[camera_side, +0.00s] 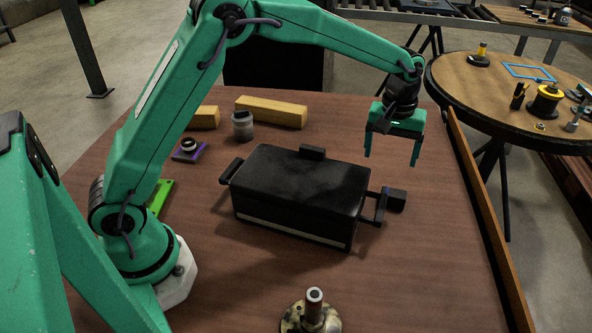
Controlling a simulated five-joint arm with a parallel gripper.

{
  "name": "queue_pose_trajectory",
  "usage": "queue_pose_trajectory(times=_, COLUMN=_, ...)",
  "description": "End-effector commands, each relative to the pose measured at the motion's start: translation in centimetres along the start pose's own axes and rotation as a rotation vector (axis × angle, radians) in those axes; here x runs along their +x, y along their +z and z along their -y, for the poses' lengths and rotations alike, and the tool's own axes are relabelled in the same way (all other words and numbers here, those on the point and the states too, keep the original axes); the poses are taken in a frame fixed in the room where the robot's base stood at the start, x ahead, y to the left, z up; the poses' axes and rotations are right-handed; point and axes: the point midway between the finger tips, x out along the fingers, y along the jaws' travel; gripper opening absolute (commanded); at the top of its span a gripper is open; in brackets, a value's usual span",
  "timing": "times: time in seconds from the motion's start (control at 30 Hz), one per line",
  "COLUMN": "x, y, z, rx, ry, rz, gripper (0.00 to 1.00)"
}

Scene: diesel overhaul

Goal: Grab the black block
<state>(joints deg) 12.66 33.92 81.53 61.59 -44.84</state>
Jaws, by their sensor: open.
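A small black block (397,199) lies on the brown table, just beyond the right-hand handle of a black lidded box (300,188). I cannot tell whether the block touches that handle. My gripper (391,159) hangs with its fingers pointing down, apart and with nothing between them. It appears above the table, higher in the picture than the block. Another small black piece (312,152) shows at the box's far edge; I cannot tell whether it is part of the box.
Yellow bars (271,112), a grey jar (243,125) and a purple piece (189,150) lie behind the box. A flanged metal part (313,312) stands at the front. A raised wooden edge (484,215) runs along the table's right side. A round table (510,95) stands beyond it.

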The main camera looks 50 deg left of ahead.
Motion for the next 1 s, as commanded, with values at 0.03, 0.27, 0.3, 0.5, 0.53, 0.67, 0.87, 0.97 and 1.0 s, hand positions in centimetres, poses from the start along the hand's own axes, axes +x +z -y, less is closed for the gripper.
queue_pose_trajectory(times=0.03, x=1.1, y=-0.1, z=-0.6, rx=-0.011, ry=-0.009, rz=0.009, gripper=0.82)
queue_pose_trajectory(times=0.27, x=4.0, y=-0.5, z=-2.2, rx=-0.054, ry=-0.031, rz=0.03, gripper=0.82)
queue_pose_trajectory(times=0.3, x=4.3, y=-0.5, z=-2.4, rx=-0.059, ry=-0.033, rz=0.032, gripper=0.82)
queue_pose_trajectory(times=0.5, x=4.9, y=-0.6, z=-2.7, rx=-0.067, ry=-0.038, rz=0.035, gripper=0.82)
queue_pose_trajectory(times=0.53, x=4.9, y=-0.6, z=-2.7, rx=-0.067, ry=-0.038, rz=0.035, gripper=0.82)
queue_pose_trajectory(times=0.67, x=5.2, y=-0.5, z=-2.6, rx=-0.067, ry=-0.038, rz=0.036, gripper=0.82)
queue_pose_trajectory(times=0.87, x=6.8, y=-0.5, z=-2.6, rx=-0.067, ry=-0.039, rz=0.037, gripper=0.82)
queue_pose_trajectory(times=0.97, x=7.3, y=-0.4, z=-2.5, rx=-0.067, ry=-0.039, rz=0.037, gripper=0.82)
queue_pose_trajectory(times=1.0, x=7.5, y=-0.4, z=-2.5, rx=-0.067, ry=-0.039, rz=0.036, gripper=0.82)
